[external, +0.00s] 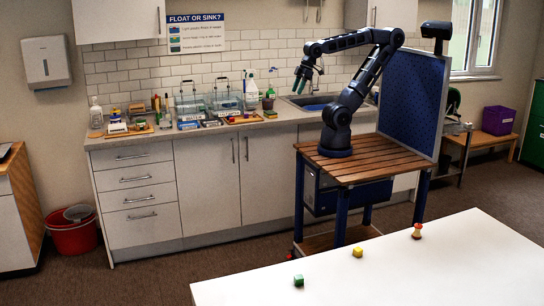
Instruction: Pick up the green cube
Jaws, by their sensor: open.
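The green cube (298,280) sits on the white table (470,270) in the foreground, near its far edge and toward the left. My gripper (297,87) is far above and behind it, over the sink side of the counter, well apart from the cube. It is open, with nothing seen between the fingers; the fingers look small at this distance.
A yellow cube (358,251) and a small red and cream object (416,231) stand on the same table, to the right of the green cube. The table's near part is clear.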

